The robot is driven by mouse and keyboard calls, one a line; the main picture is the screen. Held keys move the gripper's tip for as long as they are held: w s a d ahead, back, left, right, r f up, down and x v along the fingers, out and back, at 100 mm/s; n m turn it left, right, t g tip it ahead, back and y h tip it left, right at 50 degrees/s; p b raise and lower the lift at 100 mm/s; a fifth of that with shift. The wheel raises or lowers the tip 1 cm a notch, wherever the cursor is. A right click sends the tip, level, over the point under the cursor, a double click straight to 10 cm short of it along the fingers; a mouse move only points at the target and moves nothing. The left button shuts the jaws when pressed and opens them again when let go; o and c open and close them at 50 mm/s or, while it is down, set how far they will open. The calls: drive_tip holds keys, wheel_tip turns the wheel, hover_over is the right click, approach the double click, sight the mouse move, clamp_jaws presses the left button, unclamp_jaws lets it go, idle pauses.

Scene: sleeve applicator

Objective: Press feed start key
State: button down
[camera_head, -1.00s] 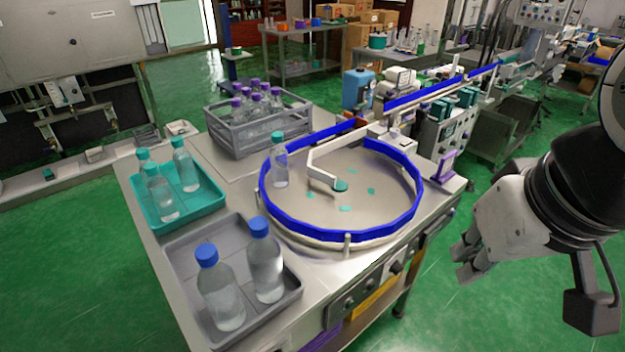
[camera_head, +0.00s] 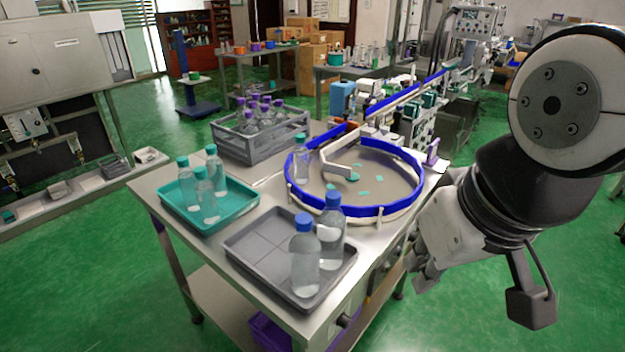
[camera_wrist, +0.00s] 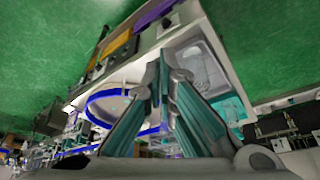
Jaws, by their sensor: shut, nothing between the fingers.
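The feed start key cannot be told apart from the other controls. The control panel on the table's front side shows as a narrow strip in the head view (camera_head: 372,290), seen steeply. In the wrist view the front panel (camera_wrist: 100,70) shows upside down, with an orange label (camera_wrist: 118,50) and small dark controls too small to read. My gripper (camera_head: 420,282) is shut and empty, pointing down beside the table's front right side, apart from the panel. Its fingertips (camera_wrist: 160,68) meet in the wrist view and hide part of the table front.
A blue-rimmed round turntable (camera_head: 400,212) holds one bottle. A grey tray (camera_head: 262,245) with two blue-capped bottles, a teal tray (camera_head: 235,212) and a grey crate (camera_head: 232,143) share the table. A purple bin (camera_head: 268,332) sits below. Green floor is free at right.

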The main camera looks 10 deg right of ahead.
drive_tip(key=w+d+f+m+g+b, duration=0.1)
drive_tip(key=w+d+f+m+g, duration=0.2)
drive_tip(key=w, duration=0.4)
drive_tip(key=m+t+y+b, duration=0.35)
drive_tip(key=m+y, duration=0.45)
drive_tip(key=m, duration=1)
approach(388, 268)
drive_tip(key=s+d+f, duration=0.3)
drive_tip(key=s+f, duration=0.3)
drive_tip(key=f, duration=0.2)
drive_tip(key=shift+d, duration=0.25)
drive_tip(key=shift+t, duration=0.25)
drive_tip(key=w+a+b, duration=0.1)
drive_tip(key=w+a, duration=0.4)
drive_tip(key=w, duration=0.2)
drive_tip(key=shift+a+b, duration=0.25)
drive_tip(key=shift+b, duration=0.15)
